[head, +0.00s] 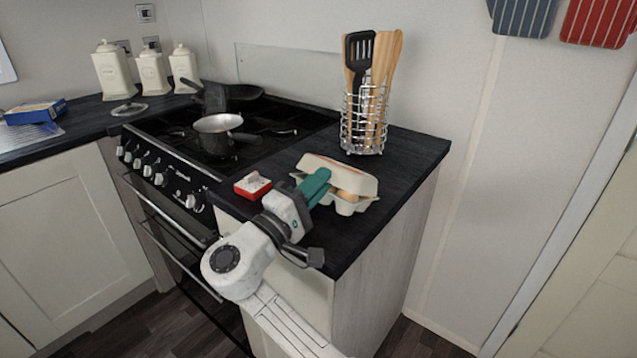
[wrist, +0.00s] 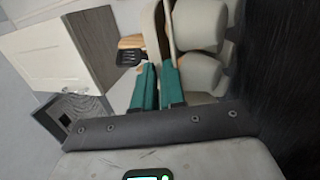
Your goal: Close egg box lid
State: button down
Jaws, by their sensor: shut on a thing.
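In the wrist view the gripper (wrist: 158,68) is shut on the lid's thin edge (wrist: 169,35). The grey cups of the box (wrist: 200,72) lie just right of the fingers. The exact depth of the grip is hidden.
A small red and white box (head: 252,186) lies close left of my gripper. A wire utensil holder (head: 363,125) stands behind the egg box. The hob with a pan (head: 218,124) is to the left. The worktop's right end (head: 405,185) is clear.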

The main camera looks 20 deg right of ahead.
jog(key=c, duration=1.5)
grip_release()
jog(key=shift+w+d+f, duration=0.1)
jog(key=shift+f, duration=0.2)
jog(key=shift+o, duration=0.8)
jog(key=shift+r, duration=0.15)
jog(key=v, duration=1.1)
jog(key=shift+b, duration=0.3)
jog(key=shift+w, duration=0.1)
